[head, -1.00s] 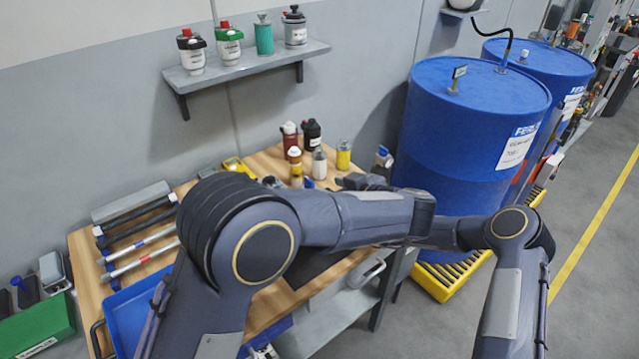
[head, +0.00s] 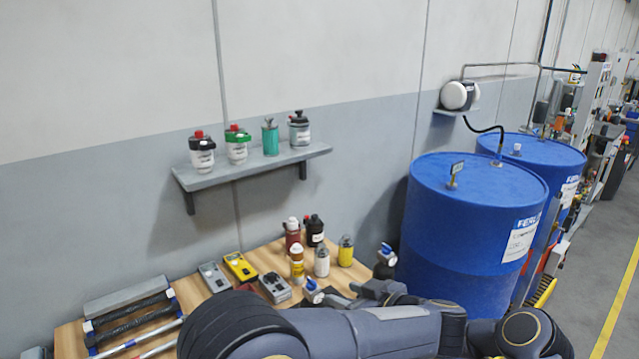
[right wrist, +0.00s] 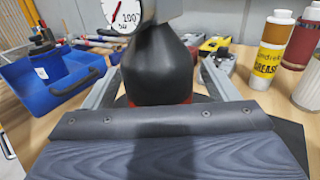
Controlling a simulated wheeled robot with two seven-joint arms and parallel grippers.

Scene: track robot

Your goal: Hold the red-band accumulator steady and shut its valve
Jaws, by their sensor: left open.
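In the right wrist view the red-band accumulator (right wrist: 158,65) stands upright on the wooden table, a black tapering body with some red low down. A white round gauge (right wrist: 122,14) is at its top. My right gripper (right wrist: 160,92) has one finger on each side of the body, close against it. In the head view, a blue-and-white valve top (head: 312,291) shows, its lower part hidden behind my arm. My left gripper (head: 372,290) is open, just right of that valve top, and partly hidden by my forearm.
Several bottles (head: 321,262) stand behind on the table, with a yellow meter (head: 240,267) to their left. A dark fitting with a blue top (head: 386,258) stands near the large blue drum (head: 465,235). A wall shelf (head: 250,166) holds several canisters. A blue tray (right wrist: 50,85) is at left.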

